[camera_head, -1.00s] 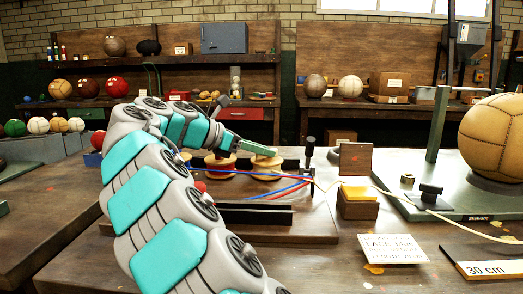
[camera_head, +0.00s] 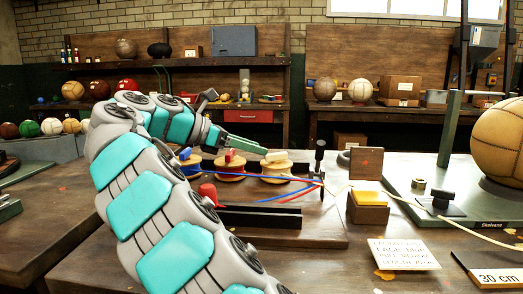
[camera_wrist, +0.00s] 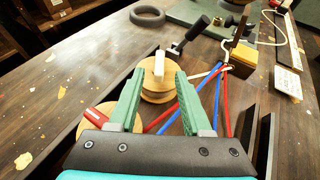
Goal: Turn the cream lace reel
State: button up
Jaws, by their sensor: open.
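The cream lace reel (camera_head: 279,170) is a wooden spool with a short cream peg (camera_wrist: 159,63) on top. It is the rightmost reel of the row on the bench in the head view. My gripper (camera_head: 263,150) is open and comes in from the left, its green fingertips close to the cream peg. In the wrist view my gripper (camera_wrist: 160,72) has one finger on each side of the peg in the picture, with a gap on both sides. I cannot tell whether the fingertips reach the peg's depth. The fingers hide part of the reel's sides.
The reel with a red peg (camera_head: 230,168) stands left of the cream one. Blue and red laces (camera_wrist: 208,95) run to a dark post (camera_head: 319,158). A black lever (camera_wrist: 190,35) lies beyond the reel. A yellow-topped block (camera_head: 368,207) stands at the right.

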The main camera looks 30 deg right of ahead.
jog(key=shift+v, duration=1.05)
jog(key=shift+a, duration=0.1)
